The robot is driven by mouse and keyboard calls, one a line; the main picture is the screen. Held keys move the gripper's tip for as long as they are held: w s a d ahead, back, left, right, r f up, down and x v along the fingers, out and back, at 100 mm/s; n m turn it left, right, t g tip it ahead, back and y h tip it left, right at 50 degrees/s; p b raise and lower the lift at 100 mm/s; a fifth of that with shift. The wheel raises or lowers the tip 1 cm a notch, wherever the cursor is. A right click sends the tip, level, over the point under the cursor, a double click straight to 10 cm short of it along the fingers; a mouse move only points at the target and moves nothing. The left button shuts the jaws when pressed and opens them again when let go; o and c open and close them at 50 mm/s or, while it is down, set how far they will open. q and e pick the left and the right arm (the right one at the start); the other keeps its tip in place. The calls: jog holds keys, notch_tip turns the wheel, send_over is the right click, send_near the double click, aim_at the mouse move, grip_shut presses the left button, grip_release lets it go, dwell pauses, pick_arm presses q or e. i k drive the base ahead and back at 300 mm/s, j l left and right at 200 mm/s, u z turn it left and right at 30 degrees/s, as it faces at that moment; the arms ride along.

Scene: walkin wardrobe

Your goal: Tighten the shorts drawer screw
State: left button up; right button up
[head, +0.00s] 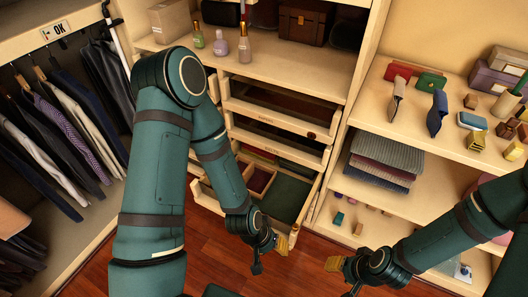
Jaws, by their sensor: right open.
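A wooden drawer unit stands in the middle of the head view. Its upper drawer (278,122) and the drawer below it (290,152) carry small labels too small to read for sure. A small dark red round spot (311,135) shows at the right end of the upper drawer's front. I cannot make out a screw for certain. A lower drawer (203,192) is pulled out, with folded clothes in compartments. My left gripper (270,256) is in front of this drawer, and its jaw opening is unclear. My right gripper (342,277) is open and empty, right of it, over the floor.
Hanging clothes (60,140) fill the left rack. Bottles (220,43) and a brown box (303,22) stand on the shelf above the drawers. Folded clothes (385,160) and small accessories occupy the right shelves. Wooden floor (225,265) is clear beneath my grippers.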

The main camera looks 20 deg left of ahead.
aim_at(295, 227)
jog(key=k+j+u, duration=0.1)
jog(key=u, duration=0.65)
jog(key=z, duration=0.6)
jog(key=l+z, duration=0.1)
jog(key=l, duration=0.25)
jog(key=i+l, duration=0.15)
jog(key=l, duration=0.2)
jog(key=l+z, duration=0.15)
jog(key=l, duration=0.2)
jog(key=i, duration=0.05)
